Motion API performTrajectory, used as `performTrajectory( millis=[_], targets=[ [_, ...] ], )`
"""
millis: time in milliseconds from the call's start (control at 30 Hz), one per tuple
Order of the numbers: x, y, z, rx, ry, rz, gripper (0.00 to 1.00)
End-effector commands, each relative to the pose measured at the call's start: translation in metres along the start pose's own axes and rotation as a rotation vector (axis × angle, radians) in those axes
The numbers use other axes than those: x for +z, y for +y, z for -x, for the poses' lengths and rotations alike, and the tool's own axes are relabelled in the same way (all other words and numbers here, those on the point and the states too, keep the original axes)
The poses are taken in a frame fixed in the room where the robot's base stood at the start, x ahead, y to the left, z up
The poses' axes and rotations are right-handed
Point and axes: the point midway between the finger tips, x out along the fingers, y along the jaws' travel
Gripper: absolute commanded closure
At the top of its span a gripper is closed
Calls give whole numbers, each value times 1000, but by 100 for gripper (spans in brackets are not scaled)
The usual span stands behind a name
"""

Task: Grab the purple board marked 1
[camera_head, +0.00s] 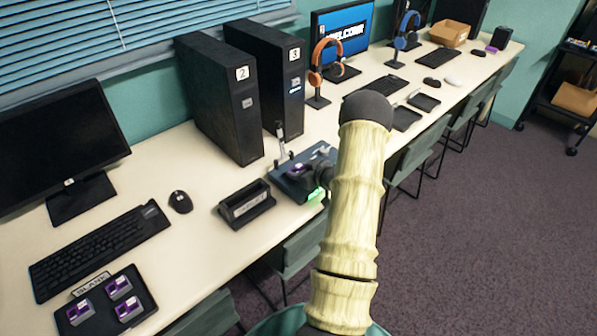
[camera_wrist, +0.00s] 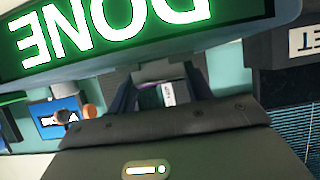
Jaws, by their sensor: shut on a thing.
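My gripper (camera_head: 320,173) is at the dark station (camera_head: 290,186) in the middle of the desk, partly hidden behind my arm. In the wrist view its jaws (camera_wrist: 165,84) are shut on a small purple board (camera_wrist: 150,97) with a white label (camera_wrist: 168,93). The mark on the label is too small to read. The purple of a board also shows at the station in the head view (camera_head: 297,170). A lit green DONE sign (camera_wrist: 110,25) fills the top of the wrist view. Several other purple boards (camera_head: 119,287) lie in a dark tray marked BLANK (camera_head: 142,281).
A dark open holder (camera_head: 245,203) stands left of the station. Towers marked 2 (camera_head: 222,95) and 3 (camera_head: 275,75) stand behind. A mouse (camera_head: 180,201), keyboard (camera_head: 100,250) and monitor (camera_head: 55,135) are at left. Chairs (camera_head: 290,255) line the front edge.

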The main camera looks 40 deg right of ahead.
Motion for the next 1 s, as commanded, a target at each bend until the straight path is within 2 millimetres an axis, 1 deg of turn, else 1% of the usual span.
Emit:
performTrajectory(
  millis=[133,233,500,600,733,1000],
  targets=[
    [-8,0,3,1,1,3,72],
    [-19,1,9,1,2,3,72],
    [-67,0,32,2,3,5,72],
    [-80,0,38,1,2,2,72],
    [-89,0,43,0,0,1,72],
    [-90,0,44,0,-1,-1,72]
  ],
)
